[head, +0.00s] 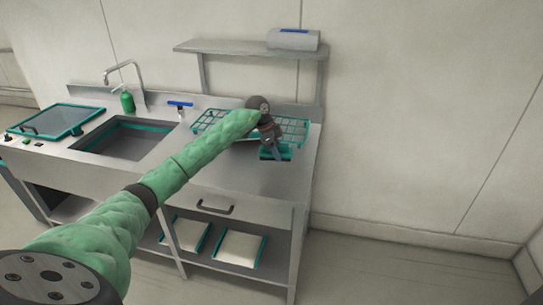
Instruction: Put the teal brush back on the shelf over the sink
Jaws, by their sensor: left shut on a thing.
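My left arm reaches in from the lower left over the counter (232,178). My left gripper (273,147) points down at the right part of the counter and is shut on a teal thing, which looks like the teal brush (283,155). It is low over the counter top, in front of the wire rack; I cannot tell if it touches. The gripper hides part of it. The shelf (225,47) is a grey board on posts at the back, above the counter, with its left part bare. The sink (125,139) is to the left. My right gripper is not in view.
A grey box with a blue strip (293,41) sits at the shelf's right end. A teal wire rack (298,127) lies behind my gripper. A green bottle (127,101), a faucet (139,78) and a blue-topped item (180,105) stand behind the sink.

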